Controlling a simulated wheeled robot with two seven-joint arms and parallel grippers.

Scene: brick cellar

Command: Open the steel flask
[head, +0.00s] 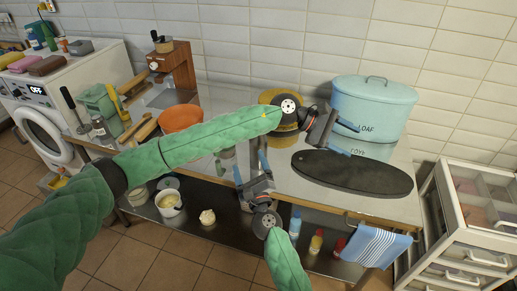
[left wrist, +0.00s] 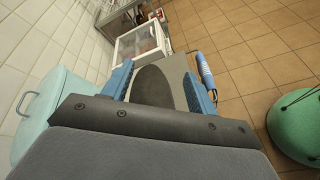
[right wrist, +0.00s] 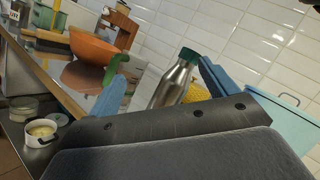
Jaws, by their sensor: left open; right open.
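The steel flask (right wrist: 172,84) shows in the right wrist view, upright on the steel table, a silver bottle with a dark green cap (right wrist: 189,55). It is seen between the fingers of my right gripper (right wrist: 160,82), which is open and empty; I cannot tell the exact gap. In the head view my left arm hides most or all of the flask. My right gripper (head: 250,170) is at the table's front edge there. My left gripper (head: 342,138) is open and empty, above the dark oval board; the left wrist view shows its spread fingers (left wrist: 157,85).
The dark oval board (head: 352,174) lies on the table's right side, before the pale blue bin (head: 370,110). An orange bowl (head: 180,118) stands left of my grippers. A yellow item (right wrist: 199,93) is behind the flask. A striped blue towel (head: 376,246) hangs at the front edge.

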